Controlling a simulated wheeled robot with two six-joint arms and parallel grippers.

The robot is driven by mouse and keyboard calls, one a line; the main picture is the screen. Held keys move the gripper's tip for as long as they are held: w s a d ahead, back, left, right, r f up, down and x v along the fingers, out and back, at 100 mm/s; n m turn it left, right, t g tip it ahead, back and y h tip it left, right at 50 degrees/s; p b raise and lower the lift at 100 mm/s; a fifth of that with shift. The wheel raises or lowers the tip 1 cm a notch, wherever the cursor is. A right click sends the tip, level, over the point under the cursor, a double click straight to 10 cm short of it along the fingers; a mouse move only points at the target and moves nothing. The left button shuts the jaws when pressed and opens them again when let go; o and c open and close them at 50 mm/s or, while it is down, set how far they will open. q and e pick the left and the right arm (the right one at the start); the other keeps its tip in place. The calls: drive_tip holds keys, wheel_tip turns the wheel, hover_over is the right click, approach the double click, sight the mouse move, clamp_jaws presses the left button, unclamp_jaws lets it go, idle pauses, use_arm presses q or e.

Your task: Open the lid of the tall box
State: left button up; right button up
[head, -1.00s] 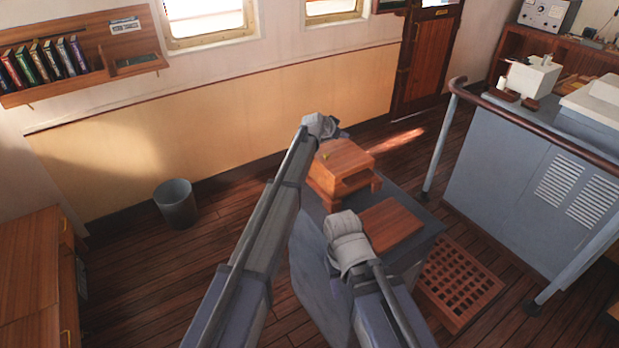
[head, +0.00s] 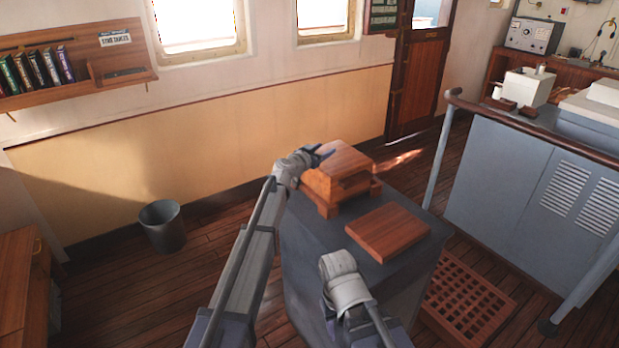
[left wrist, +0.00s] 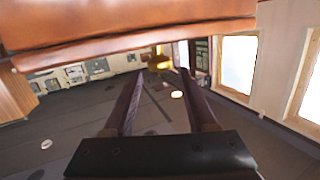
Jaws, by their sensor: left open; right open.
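The tall box (head: 345,165) is orange-brown wood with a closed top, standing at the back of a grey pedestal. In the left wrist view, a wooden edge of the box (left wrist: 130,28) fills the top of the picture, above the fingers. My left gripper (head: 325,154) is open at the box's left upper edge, and no object is between its fingers (left wrist: 158,75); contact is unclear. My right gripper (head: 340,272) is lower, in front of the pedestal and away from the box; its fingertips are hidden.
The grey pedestal (head: 305,235) also holds a flat wooden box or panel (head: 388,232) in front of the tall box. A floor grating (head: 467,300) lies to the right, near a railed blue-grey console (head: 530,180). A bin (head: 163,226) stands left.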

use_arm(q)
drive_tip(key=f+b, duration=0.1)
drive_tip(key=f+t+b, duration=0.1)
drive_tip(key=b, duration=0.1)
drive_tip(key=f+b, duration=0.1)
drive_tip(key=b, duration=0.1)
drive_tip(key=shift+s+a+f+n+h, duration=0.15)
drive_tip(key=shift+s+a+n+h, duration=0.1)
drive_tip(key=shift+a+n+h, duration=0.15)
drive_tip(key=v, duration=0.7)
drive_tip(key=shift+r+p, duration=0.4)
